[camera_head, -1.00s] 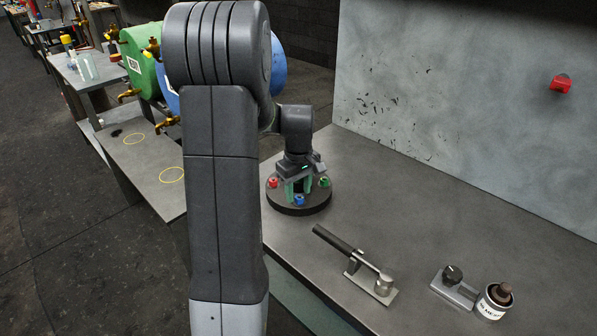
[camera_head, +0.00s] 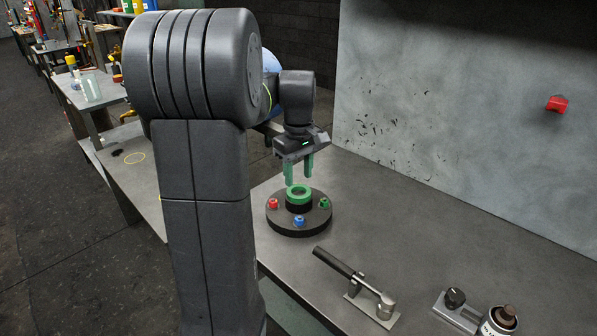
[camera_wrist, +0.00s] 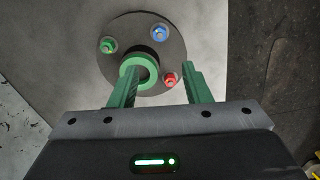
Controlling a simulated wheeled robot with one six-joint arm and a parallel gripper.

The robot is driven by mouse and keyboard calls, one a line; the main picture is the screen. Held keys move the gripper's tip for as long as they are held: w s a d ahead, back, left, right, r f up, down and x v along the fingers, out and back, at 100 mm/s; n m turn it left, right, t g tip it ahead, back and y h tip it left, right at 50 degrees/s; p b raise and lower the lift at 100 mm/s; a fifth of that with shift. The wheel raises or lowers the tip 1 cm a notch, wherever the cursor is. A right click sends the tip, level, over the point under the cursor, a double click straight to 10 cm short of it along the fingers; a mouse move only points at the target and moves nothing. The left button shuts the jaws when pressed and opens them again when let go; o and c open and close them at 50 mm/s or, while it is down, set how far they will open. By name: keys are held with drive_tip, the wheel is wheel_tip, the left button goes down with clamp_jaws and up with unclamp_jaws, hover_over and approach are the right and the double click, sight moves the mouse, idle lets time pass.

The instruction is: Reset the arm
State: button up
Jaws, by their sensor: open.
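My gripper (camera_head: 299,170) has two green fingers, spread apart and empty. It hangs above a round black base (camera_head: 312,225) on the grey bench. A green ring (camera_head: 299,193) sits on top of a black cylinder (camera_head: 298,206) on that base. Red (camera_head: 273,203), blue (camera_head: 299,221) and green (camera_head: 324,203) pieces stand around the base's edge. In the wrist view, the green ring (camera_wrist: 141,66) shows beyond the fingers (camera_wrist: 160,85), with the base (camera_wrist: 117,28) around it. The fingers appear clear of the ring.
A lever tool with a dark handle (camera_head: 333,262) lies on the bench (camera_head: 400,235). A small fixture with a black knob (camera_head: 454,297) and a labelled can (camera_head: 497,322) are at the right front. A spattered panel (camera_head: 450,110) with a red piece (camera_head: 557,104) stands behind.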

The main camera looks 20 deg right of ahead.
sight(298, 217)
wheel_tip(298, 217, down, 14)
drive_tip(key=shift+r, duration=0.1)
idle(0.7)
drive_tip(key=shift+r, duration=0.1)
